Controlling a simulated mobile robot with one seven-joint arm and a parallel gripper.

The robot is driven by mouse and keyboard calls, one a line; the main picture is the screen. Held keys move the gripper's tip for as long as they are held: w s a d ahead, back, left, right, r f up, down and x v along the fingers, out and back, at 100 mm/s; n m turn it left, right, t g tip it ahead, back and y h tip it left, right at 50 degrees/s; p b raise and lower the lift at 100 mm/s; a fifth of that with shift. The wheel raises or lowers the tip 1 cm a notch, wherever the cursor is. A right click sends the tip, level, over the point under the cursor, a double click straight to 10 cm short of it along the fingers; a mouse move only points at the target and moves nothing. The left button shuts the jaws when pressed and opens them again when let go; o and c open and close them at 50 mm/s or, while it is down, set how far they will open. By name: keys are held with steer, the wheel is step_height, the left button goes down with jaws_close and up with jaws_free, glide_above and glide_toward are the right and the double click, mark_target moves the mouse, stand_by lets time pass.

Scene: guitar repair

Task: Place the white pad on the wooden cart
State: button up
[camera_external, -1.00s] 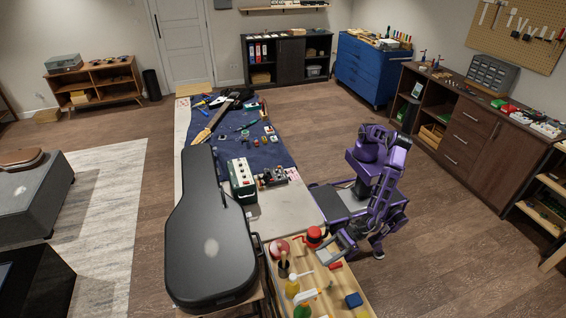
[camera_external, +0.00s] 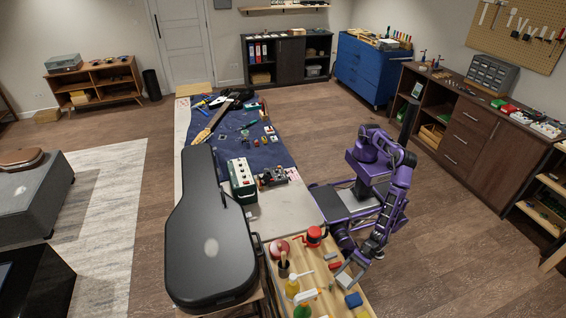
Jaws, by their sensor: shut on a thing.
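The wooden cart (camera_external: 318,279) stands at the bottom centre, its top holding several items. My gripper (camera_external: 350,270) is low over the right part of the cart top, near the red block and the blue block. It is shut on a small pale thing, which fits the white pad (camera_external: 344,280). The gripper hides much of it, and it is too small to tell whether it touches the cart top.
On the cart are a red pot (camera_external: 314,236), a red block (camera_external: 334,266), a blue block (camera_external: 353,300), a yellow bottle (camera_external: 292,287) and a green bottle (camera_external: 303,310). A black guitar case (camera_external: 212,240) lies to the left. A workbench (camera_external: 290,208) adjoins behind.

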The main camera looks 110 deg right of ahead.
steer(key=shift+f, duration=0.7)
steer(key=shift+f, duration=0.2)
steer(key=o, duration=1.2)
steer(key=shift+o, duration=0.2)
steer(key=shift+r, duration=0.1)
steer(key=shift+r, duration=0.2)
steer(key=v, duration=1.2)
steer(key=shift+p, duration=0.3)
steer(key=shift+d, duration=0.1)
